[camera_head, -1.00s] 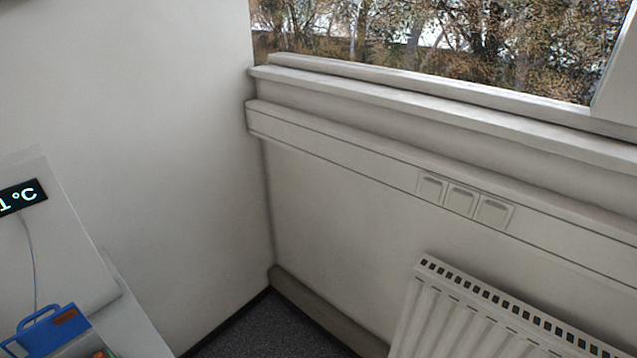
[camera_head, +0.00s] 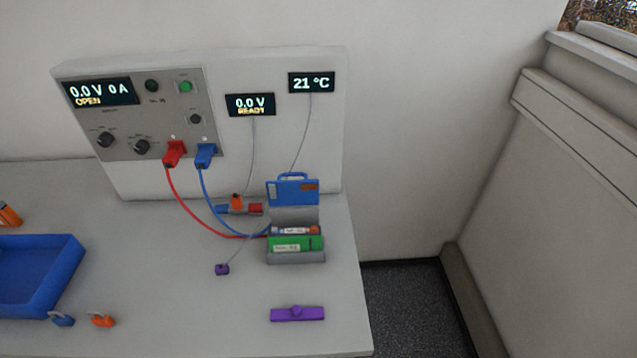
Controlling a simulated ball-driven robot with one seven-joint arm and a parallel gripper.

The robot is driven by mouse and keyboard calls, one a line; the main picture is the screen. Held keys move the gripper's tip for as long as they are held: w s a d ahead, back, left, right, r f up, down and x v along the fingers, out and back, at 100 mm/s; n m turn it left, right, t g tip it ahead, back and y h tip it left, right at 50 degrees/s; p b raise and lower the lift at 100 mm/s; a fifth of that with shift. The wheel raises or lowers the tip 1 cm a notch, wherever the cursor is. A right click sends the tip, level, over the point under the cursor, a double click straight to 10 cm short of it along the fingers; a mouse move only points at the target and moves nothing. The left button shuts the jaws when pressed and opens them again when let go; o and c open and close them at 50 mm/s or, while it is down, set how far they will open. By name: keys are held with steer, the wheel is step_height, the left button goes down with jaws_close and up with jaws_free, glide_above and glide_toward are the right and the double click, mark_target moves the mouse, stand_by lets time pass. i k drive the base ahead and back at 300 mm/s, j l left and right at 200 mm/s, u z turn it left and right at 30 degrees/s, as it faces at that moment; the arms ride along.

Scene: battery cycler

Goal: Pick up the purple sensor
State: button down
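A small purple block (camera_head: 222,269), which looks like the purple sensor, lies on the grey table in the middle of the picture. A thin grey wire runs from it up and right towards the battery holder. A longer purple bar (camera_head: 297,314) with a round knob lies near the table's front right corner. A wire hangs from the 21 °C display (camera_head: 311,82) and passes behind the holder's raised blue lid, so I cannot trace it fully. My gripper is not in view.
A grey battery holder (camera_head: 297,257) with a green block and blue lid (camera_head: 292,190) stands right of the sensor. Red (camera_head: 187,204) and blue (camera_head: 210,199) cables run from the cycler panel (camera_head: 140,110). A blue tray (camera_head: 62,276) and orange (camera_head: 102,320) and blue padlocks (camera_head: 62,319) are left.

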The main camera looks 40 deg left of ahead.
mark_target(220, 269)
steer(key=u, duration=1.2)
